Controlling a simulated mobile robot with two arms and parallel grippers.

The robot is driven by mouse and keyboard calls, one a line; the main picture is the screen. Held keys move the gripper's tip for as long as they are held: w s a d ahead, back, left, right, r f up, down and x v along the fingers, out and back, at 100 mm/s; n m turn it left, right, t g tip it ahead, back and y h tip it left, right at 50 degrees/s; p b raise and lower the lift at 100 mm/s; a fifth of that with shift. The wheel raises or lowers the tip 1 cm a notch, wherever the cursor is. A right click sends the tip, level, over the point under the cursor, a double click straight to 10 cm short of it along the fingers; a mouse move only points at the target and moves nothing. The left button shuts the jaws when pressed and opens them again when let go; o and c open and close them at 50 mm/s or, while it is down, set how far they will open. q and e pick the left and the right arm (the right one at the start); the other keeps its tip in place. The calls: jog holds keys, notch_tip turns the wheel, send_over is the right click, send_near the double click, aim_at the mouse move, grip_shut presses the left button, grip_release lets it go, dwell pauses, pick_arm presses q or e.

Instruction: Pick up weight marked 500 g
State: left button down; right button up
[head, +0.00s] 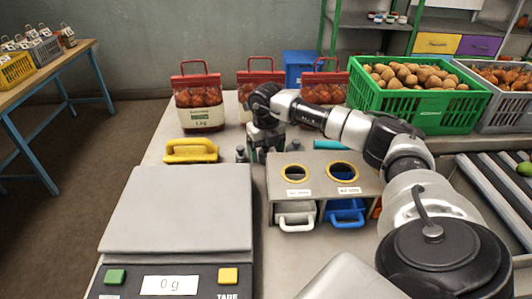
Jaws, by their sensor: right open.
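Several small dark grey weights stand on the table behind the grey box. One weight (241,154) stands just left of my right gripper, and another (295,146) shows to its right. Their markings are too small to read, so I cannot tell which is the 500 g one. My right gripper (261,154) points down among the weights, open; its fingers and arm hide part of that spot. I cannot tell whether a weight is between the fingers. My left gripper is out of view.
A scale (180,205) reading 0 g stands front left, with a yellow-handled tool (190,150) behind it. A grey box (325,170) with two ringed holes is close in front of the gripper. Red-topped sacks (198,98) and a green potato crate (430,110) stand behind.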

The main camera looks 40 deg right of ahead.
jog(key=shift+f, duration=0.75)
jog(key=c, duration=1.3)
jog(key=shift+r, duration=0.15)
